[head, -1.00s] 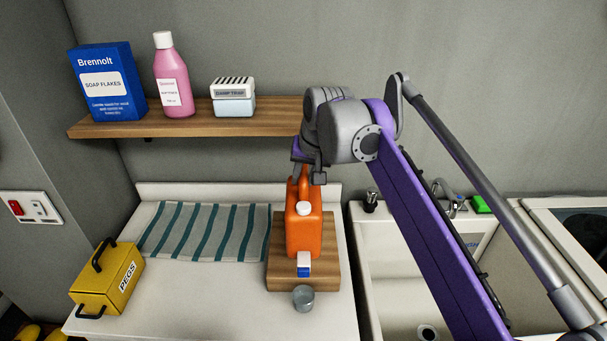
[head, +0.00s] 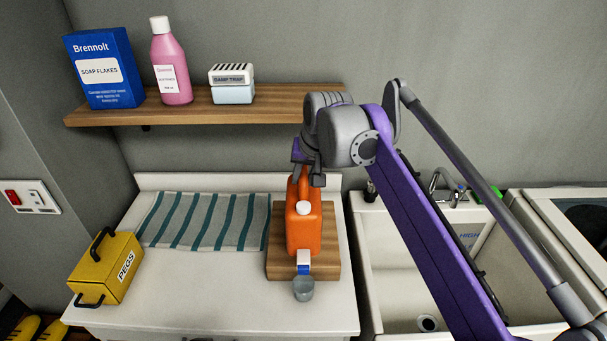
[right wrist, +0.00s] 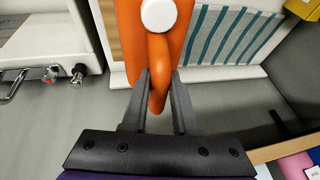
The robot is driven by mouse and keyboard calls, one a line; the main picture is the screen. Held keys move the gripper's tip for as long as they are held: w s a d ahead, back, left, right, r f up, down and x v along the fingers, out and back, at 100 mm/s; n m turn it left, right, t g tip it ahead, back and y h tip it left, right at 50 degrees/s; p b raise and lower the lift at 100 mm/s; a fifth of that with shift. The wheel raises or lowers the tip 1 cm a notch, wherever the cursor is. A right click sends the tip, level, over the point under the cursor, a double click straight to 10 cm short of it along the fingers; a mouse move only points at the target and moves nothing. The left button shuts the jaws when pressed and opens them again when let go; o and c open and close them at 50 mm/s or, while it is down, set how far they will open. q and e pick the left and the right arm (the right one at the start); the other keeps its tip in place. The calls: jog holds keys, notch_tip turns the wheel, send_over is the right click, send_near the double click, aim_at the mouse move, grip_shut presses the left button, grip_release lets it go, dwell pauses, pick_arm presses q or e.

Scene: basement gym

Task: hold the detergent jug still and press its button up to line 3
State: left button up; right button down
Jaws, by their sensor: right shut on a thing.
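The orange detergent jug (head: 304,232) stands upright on a wooden block (head: 328,268), with a white cap on top. Its white and blue button tap (head: 303,263) faces me low on the front, at the block's front edge. A small grey, see-through cup (head: 303,290) stands on the counter just in front of the tap; no line marks can be made out on it. My right gripper (head: 308,176) is at the jug's top. In the right wrist view its fingers (right wrist: 158,88) are shut on the orange handle (right wrist: 158,66). My left gripper is not in view.
A yellow peg box (head: 105,270) and a striped cloth (head: 205,221) lie left on the counter. A shelf (head: 200,117) with soap flakes, a pink bottle and a damp trap hangs above. A sink (head: 385,290) is at the right. Counter left of the cup is clear.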

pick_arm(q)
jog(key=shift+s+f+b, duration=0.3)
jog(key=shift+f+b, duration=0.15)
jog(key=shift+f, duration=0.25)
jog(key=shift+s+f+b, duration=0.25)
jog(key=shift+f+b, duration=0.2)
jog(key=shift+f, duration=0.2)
pick_arm(e)
jog(key=shift+f, duration=2.35)
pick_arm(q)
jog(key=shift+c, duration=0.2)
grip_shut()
